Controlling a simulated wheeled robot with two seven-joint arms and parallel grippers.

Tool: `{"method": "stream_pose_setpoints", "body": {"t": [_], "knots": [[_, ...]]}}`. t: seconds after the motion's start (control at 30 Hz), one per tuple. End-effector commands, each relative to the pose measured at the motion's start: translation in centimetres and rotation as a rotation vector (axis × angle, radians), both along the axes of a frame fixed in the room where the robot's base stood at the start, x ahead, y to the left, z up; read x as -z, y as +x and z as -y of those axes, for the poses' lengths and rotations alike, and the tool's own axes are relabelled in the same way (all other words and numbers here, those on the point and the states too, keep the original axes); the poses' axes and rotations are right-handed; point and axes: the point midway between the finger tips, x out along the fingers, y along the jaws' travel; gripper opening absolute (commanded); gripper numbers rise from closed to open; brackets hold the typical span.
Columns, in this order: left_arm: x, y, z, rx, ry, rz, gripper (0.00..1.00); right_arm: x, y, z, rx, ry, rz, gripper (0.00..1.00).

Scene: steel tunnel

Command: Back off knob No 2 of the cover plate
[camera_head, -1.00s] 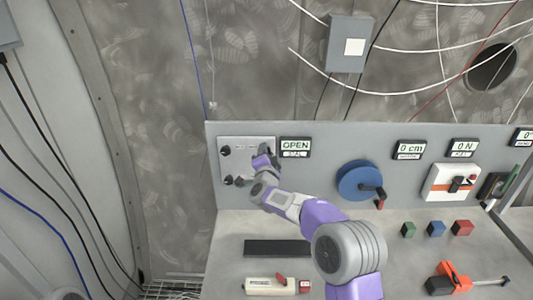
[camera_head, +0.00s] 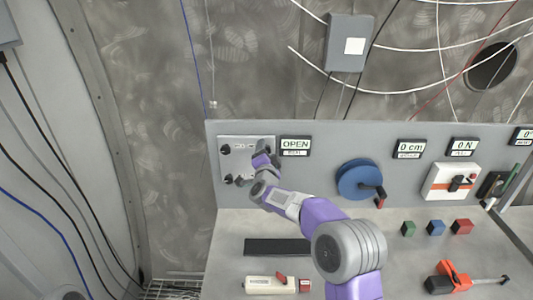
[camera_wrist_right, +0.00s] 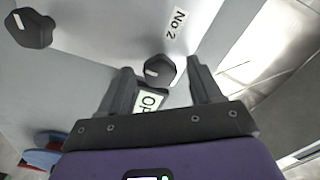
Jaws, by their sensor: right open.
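The pale cover plate (camera_head: 238,142) is on the upright panel at the left, with black knobs at its corners. My right gripper (camera_head: 262,150) is in front of the plate's right side and hides part of it. In the right wrist view, knob No 2 (camera_wrist_right: 160,70) is dark with a white mark and sits under the "No 2" label (camera_wrist_right: 176,24). My right gripper (camera_wrist_right: 162,84) is open, its two fingers on either side of this knob; I cannot tell whether they touch it. Another knob (camera_wrist_right: 30,28) is at the upper left there. My left gripper is not in view.
The "OPEN" display (camera_head: 295,145) is right of the plate. A blue wheel (camera_head: 358,180) with a crank is further right on the panel. On the bench are a black strip (camera_head: 277,247), coloured blocks (camera_head: 436,228) and an orange tool (camera_head: 458,277).

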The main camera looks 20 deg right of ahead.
Motion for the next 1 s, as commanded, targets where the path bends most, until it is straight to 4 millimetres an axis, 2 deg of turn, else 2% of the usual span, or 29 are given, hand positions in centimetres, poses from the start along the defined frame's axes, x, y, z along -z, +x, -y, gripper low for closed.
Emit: {"method": "stream_pose_setpoints", "body": {"t": [0.17, 0.4, 0.6, 1.0], "knots": [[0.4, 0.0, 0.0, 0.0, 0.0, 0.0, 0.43, 0.0, -1.3, -0.5, -0.002, 0.001, 0.0, 0.64], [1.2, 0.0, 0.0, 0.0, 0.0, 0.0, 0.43, 0.0, -4.7, -1.4, -0.002, 0.0, 0.001, 0.64], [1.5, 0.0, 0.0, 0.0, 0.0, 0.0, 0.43, 0.0, -6.7, -1.9, -0.001, 0.0, 0.001, 0.64], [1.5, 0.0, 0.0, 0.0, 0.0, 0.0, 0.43, 0.0, -7.2, -2.1, -0.001, 0.0, 0.001, 0.64]]}}
